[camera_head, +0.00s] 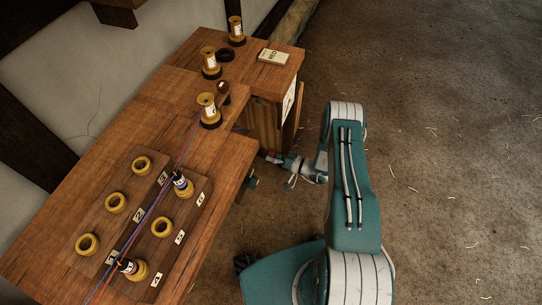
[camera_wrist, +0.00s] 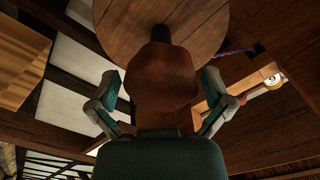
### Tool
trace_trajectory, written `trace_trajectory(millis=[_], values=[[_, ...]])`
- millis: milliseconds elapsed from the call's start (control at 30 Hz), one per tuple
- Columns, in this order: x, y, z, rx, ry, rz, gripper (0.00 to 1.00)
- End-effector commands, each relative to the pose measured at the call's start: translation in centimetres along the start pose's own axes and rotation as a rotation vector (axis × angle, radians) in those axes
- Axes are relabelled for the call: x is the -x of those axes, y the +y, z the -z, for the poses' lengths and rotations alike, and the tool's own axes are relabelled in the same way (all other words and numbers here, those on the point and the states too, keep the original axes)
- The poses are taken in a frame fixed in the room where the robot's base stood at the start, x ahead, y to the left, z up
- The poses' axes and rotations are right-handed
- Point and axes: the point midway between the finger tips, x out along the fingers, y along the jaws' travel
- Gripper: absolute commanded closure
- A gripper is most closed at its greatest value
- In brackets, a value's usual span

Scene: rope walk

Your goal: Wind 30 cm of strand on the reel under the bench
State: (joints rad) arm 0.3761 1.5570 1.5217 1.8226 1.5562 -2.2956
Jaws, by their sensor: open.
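The reel shows in the wrist view as a round wooden disc (camera_wrist: 205,22), with a dark stem and a rounded brown handle (camera_wrist: 160,78) standing out from it. My gripper (camera_wrist: 160,102) is open, with one finger on each side of the handle; whether either finger touches it I cannot tell. In the head view my gripper (camera_head: 272,158) is at the bench's right side, partly hidden, and the reel is out of sight. Blue and red strands (camera_head: 153,197) run along the bench top (camera_head: 140,115). A bluish twisted strand (camera_wrist: 236,50) shows right of the disc.
Several yellow-ended bobbins (camera_head: 208,110) stand on the bench, and yellow rings (camera_head: 116,203) sit on numbered boards. A small label block (camera_head: 273,57) lies at the far end. The bench side panel (camera_head: 265,122) is close to my gripper. The floor (camera_head: 450,150) on the right is open, with scattered straw.

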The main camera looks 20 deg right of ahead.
Motion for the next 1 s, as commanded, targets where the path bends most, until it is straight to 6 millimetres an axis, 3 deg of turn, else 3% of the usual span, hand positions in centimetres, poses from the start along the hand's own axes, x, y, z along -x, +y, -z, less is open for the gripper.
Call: trace_trajectory(millis=[133,167,300,700,1000], values=[[0.01,0.01,0.0,0.0,0.0,0.0,0.0],[0.02,0.01,0.0,0.0,0.0,0.0,0.04],[0.03,0.02,0.0,0.0,0.0,-0.001,0.67],[0.0,0.17,0.01,-0.027,-0.001,-0.004,0.69],[0.01,0.29,-0.01,-0.196,0.0,-0.007,0.69]])
